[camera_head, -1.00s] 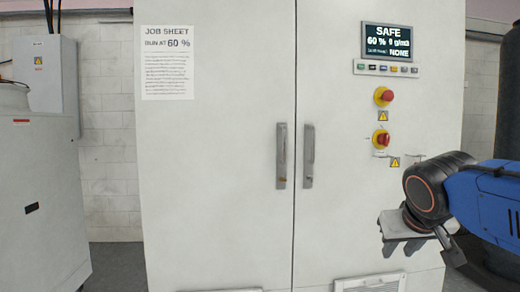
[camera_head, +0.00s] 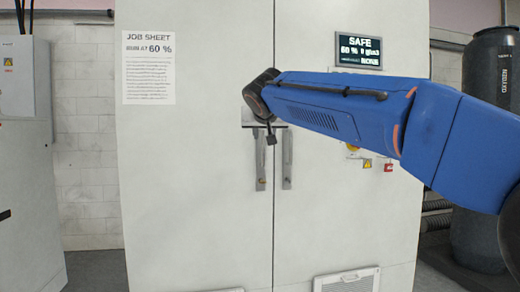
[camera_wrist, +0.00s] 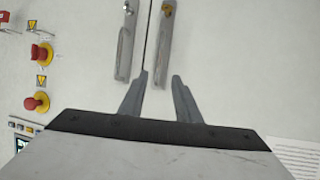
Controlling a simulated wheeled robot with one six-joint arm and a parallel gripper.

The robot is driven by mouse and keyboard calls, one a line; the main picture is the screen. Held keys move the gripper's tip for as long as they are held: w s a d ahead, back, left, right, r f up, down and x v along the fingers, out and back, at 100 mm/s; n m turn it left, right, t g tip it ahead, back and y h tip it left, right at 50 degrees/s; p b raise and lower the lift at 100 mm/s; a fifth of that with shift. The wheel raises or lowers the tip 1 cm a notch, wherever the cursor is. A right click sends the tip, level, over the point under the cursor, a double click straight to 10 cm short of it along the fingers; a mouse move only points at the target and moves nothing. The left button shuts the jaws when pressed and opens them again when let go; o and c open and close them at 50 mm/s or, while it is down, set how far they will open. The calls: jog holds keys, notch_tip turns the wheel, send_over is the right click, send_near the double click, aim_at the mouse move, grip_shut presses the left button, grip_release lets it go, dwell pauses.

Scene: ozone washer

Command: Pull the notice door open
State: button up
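The notice door (camera_head: 190,200) is the left cabinet door, with a job sheet (camera_head: 148,68) on it; it looks closed. Its upright bar handle (camera_head: 260,170) is beside the door seam. In the wrist view, which is turned over, this handle (camera_wrist: 166,42) is right of the seam and the sheet (camera_wrist: 292,155) is at the lower right. My gripper (camera_wrist: 160,76) is open and empty, its fingertips on either side of the handle's near end. I cannot tell whether they reach around the bar. In the head view my wrist hides the handle's top.
The right door (camera_head: 340,220) has its own handle (camera_head: 287,170) close beside, a display (camera_head: 358,50) and red buttons (camera_wrist: 37,102). A grey cabinet (camera_head: 25,190) stands at left and a dark tank (camera_head: 480,240) at right. A vent (camera_head: 346,281) is low on the right door.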

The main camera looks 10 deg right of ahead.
aim_at(263, 147)
jog(key=x, duration=1.5)
jog(key=shift+w+d+f, duration=0.1)
jog(key=shift+d+f, duration=0.05)
grip_shut()
